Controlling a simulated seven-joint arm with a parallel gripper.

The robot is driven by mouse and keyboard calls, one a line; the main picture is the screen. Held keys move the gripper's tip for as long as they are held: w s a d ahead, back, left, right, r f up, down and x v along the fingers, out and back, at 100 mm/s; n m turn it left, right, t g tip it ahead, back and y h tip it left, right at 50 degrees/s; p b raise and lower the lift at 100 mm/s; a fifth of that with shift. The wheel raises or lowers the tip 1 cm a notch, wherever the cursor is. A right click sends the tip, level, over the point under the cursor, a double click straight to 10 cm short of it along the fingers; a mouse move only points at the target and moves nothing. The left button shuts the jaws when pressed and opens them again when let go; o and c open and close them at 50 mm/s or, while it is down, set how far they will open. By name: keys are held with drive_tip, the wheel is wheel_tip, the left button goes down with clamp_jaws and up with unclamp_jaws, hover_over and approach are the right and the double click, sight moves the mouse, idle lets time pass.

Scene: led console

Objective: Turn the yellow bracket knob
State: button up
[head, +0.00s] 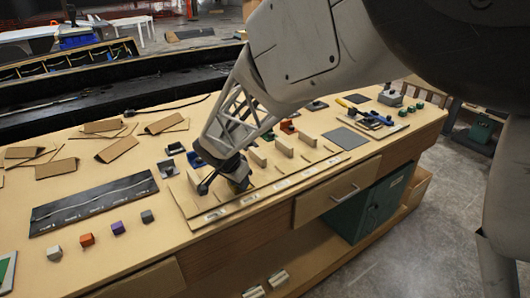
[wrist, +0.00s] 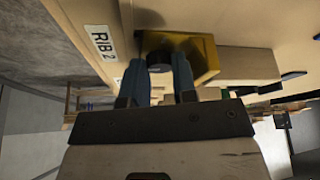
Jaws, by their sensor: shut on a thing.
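The yellow bracket (wrist: 206,52) is a shiny gold-yellow piece beside a pale wooden rib, near a label reading "RIB 2", in the wrist view. A round black knob (wrist: 159,62) sits at the bracket. My gripper (wrist: 160,75) has its two blue fingers on either side of the knob, shut on it. In the head view my gripper (head: 235,175) is down at the left part of the ribbed wooden board (head: 240,207). There the gripper hides the bracket and knob.
Pale upright ribs (head: 283,146) stand to the right of my gripper. A dark panel (head: 95,203) and small coloured blocks (head: 118,228) lie to the left. Folded brown pieces (head: 117,149) lie behind. A grey square (head: 346,138) and tools (head: 368,117) are at the right.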

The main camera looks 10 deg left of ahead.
drive_tip(key=shift+w+a+m+g+h, duration=0.1)
drive_tip(key=shift+m+g+h, duration=0.2)
drive_tip(key=shift+m, duration=0.8)
drive_tip(key=shift+m+g+h, duration=0.2)
drive_tip(key=shift+m+h, duration=0.2)
drive_tip(key=shift+m, duration=0.7)
drive_tip(key=shift+r, duration=0.1)
drive_tip(key=o, duration=1)
drive_tip(key=shift+c, duration=0.2)
drive_tip(key=shift+n, duration=0.3)
drive_tip(key=n, duration=0.2)
drive_tip(key=n+t+y, duration=0.1)
drive_tip(key=n, duration=0.1)
drive_tip(key=shift+y, duration=0.3)
drive_tip(key=shift+d+n+t+y, duration=0.15)
drive_tip(key=shift+n+y, duration=0.4)
drive_tip(key=shift+n, duration=0.95)
drive_tip(key=shift+d+n+t+y, duration=0.15)
drive_tip(key=shift+n+y, duration=0.4)
drive_tip(key=shift+n, duration=0.95)
drive_tip(key=shift+n+y, duration=0.5)
drive_tip(key=shift+n, duration=0.8)
